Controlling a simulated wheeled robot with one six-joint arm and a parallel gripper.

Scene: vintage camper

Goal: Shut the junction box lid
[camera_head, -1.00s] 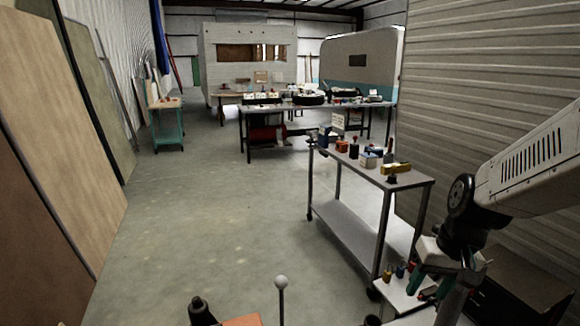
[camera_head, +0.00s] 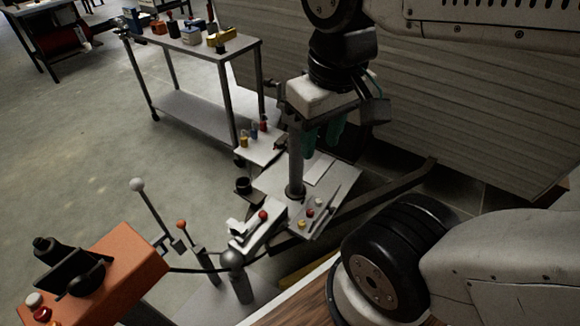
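My gripper (camera_head: 322,138) points down at the centre right, with two teal fingers that look apart and nothing visible between them. It hangs behind a grey post, above and beyond a pale work surface (camera_head: 275,183). I cannot single out the junction box or its lid for certain. A grey panel (camera_head: 325,213) with red, yellow and white buttons lies on the near right of that surface. A white unit (camera_head: 250,232) with a red knob sits to its left. Neither shows a clear hinged lid, and the post hides part of the area.
An orange control box (camera_head: 120,262) with a black joystick stands at the lower left, near upright levers (camera_head: 150,205). A grey trolley (camera_head: 195,115) with small items stands behind. A corrugated wall (camera_head: 450,110) closes off the right.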

